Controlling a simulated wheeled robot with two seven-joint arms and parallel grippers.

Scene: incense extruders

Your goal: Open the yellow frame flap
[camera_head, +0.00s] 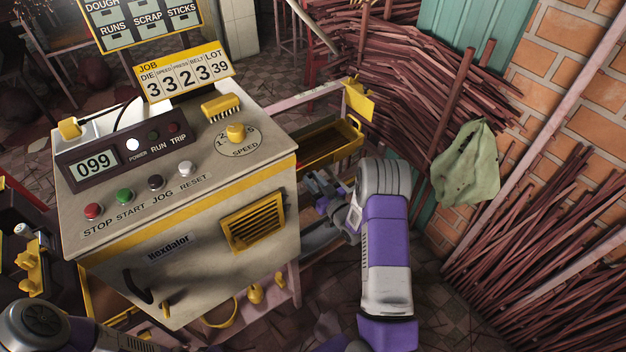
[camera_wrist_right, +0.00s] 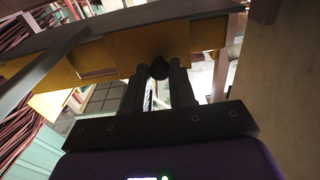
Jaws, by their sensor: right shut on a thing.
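The yellow frame flap (camera_head: 330,145) is at the right side of the grey machine in the head view, beside the arm. In the right wrist view a yellow panel (camera_wrist_right: 195,37) spans the top, with a small dark knob (camera_wrist_right: 159,69) on its lower edge. My right gripper (camera_head: 312,183) is at the machine's right side, just below the yellow frame. In the wrist view its two dark fingers (camera_wrist_right: 160,80) are shut on the knob. The head view hides the fingertips' contact. My left gripper is not in view.
The machine's control top (camera_head: 180,165) has buttons and a speed dial. Bundles of reddish sticks (camera_head: 420,80) stand behind and to the right. A green cloth (camera_head: 467,165) hangs there. A patch of tiled floor is clear below the right arm.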

